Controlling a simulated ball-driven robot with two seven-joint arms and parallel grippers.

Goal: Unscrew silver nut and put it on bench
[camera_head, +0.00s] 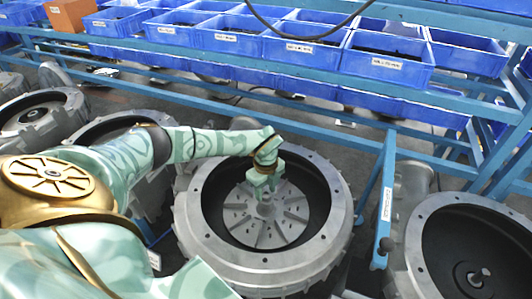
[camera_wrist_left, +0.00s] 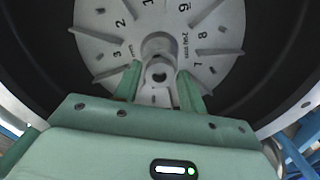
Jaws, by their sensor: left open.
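The blower housing (camera_head: 335,235) is a large grey ring with a dark inside. A finned, numbered impeller disc (camera_head: 284,222) sits in it, and it fills the upper part of the left wrist view (camera_wrist_left: 217,40). At its middle is a silver hub piece (camera_head: 265,208), which I take to be the nut on its shaft; it also shows in the left wrist view (camera_wrist_left: 159,73). My left gripper (camera_head: 262,190) is right over the hub. In the left wrist view its green fingers (camera_wrist_left: 160,85) stand open on either side of the hub piece. Contact cannot be told.
Other blower housings stand at right (camera_head: 412,235) and at left (camera_head: 75,110). A blue bench frame (camera_head: 385,195) runs close to the right of my housing. Behind is a blue rack with several blue bins (camera_head: 385,72) and an orange box (camera_head: 70,14).

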